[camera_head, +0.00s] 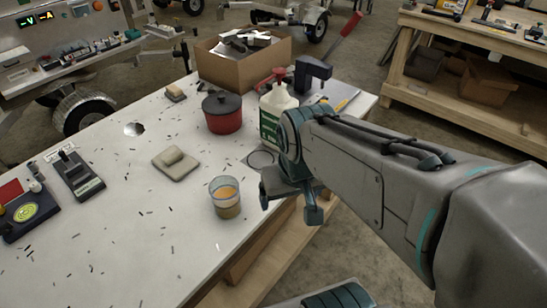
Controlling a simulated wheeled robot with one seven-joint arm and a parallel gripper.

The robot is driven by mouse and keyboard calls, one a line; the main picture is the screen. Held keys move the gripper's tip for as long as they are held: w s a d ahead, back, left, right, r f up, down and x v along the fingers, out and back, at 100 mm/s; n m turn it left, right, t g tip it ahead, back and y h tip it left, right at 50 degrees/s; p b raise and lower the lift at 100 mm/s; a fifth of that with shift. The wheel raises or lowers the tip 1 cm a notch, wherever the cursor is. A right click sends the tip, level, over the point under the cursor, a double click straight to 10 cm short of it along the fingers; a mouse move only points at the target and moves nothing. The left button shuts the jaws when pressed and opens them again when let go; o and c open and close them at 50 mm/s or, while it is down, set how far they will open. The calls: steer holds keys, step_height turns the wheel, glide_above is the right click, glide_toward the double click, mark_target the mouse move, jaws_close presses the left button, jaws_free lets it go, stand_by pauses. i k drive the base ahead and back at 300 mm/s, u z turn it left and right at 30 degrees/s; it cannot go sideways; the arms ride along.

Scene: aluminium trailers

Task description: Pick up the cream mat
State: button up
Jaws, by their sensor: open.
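The cream mat (168,168) lies flat on the white table, left of centre. It is a small, squarish beige piece with a rounded lump of similar colour on top; I cannot tell whether the lump is part of it. My gripper (289,206) is open and points down near the table's right edge. It is well to the right of the mat and apart from it, with nothing seen between its fingers.
A glass of amber liquid (226,199) stands between mat and gripper. Behind are a red pot (222,117), a white-green bottle (272,110), a cardboard box (243,66) and a dark clamp-like tool (312,75). A grey device (79,178) lies left. Dark shavings litter the table (130,255).

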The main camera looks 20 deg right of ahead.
mark_target(173, 161)
steer(key=u, duration=0.5)
steer(key=k, duration=1.25)
steer(key=z, duration=0.05)
steer(key=i, duration=0.3)
steer(key=z, duration=0.6)
steer(key=i, duration=1.2)
steer(key=u, duration=1)
steer(key=i, duration=0.25)
steer(key=u, duration=0.3)
